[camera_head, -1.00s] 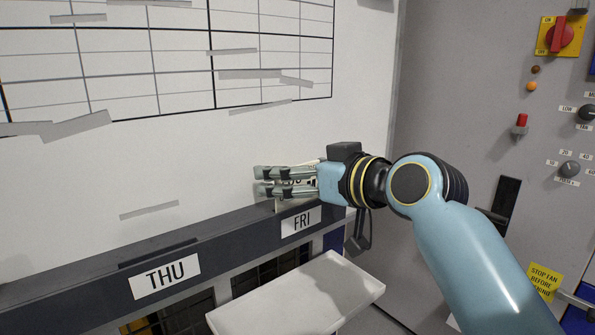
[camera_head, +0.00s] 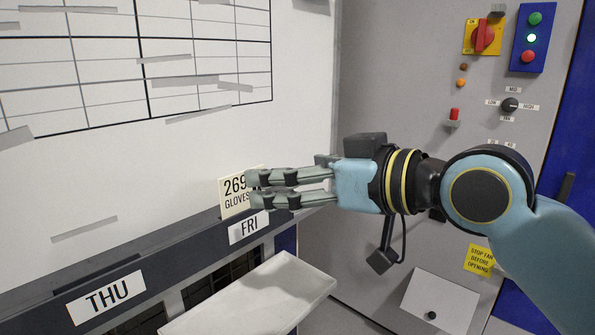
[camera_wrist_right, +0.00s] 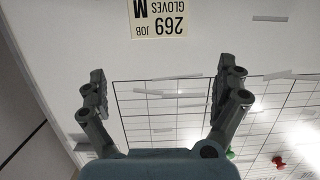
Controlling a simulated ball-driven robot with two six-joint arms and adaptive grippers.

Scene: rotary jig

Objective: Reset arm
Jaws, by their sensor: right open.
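My right gripper (camera_head: 252,190) is in front of the whiteboard, a little above the dark ledge, at the FRI label (camera_head: 248,227). In the right wrist view its fingers (camera_wrist_right: 165,90) are spread wide with nothing between them. A cream card (camera_head: 233,192) reading 269 and GLOVES stands at the ledge by the FRI label. The fingers partly cover it in the head view. In the right wrist view the card (camera_wrist_right: 158,18) lies beyond the fingertips, upside down and apart from them. My left gripper is not in view.
The dark ledge (camera_head: 180,250) runs along the board, with a THU label (camera_head: 105,296) further left. A white tray (camera_head: 250,300) juts out below. A grey control panel (camera_head: 400,90) with switches and a yellow sign (camera_head: 479,261) stands at the right.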

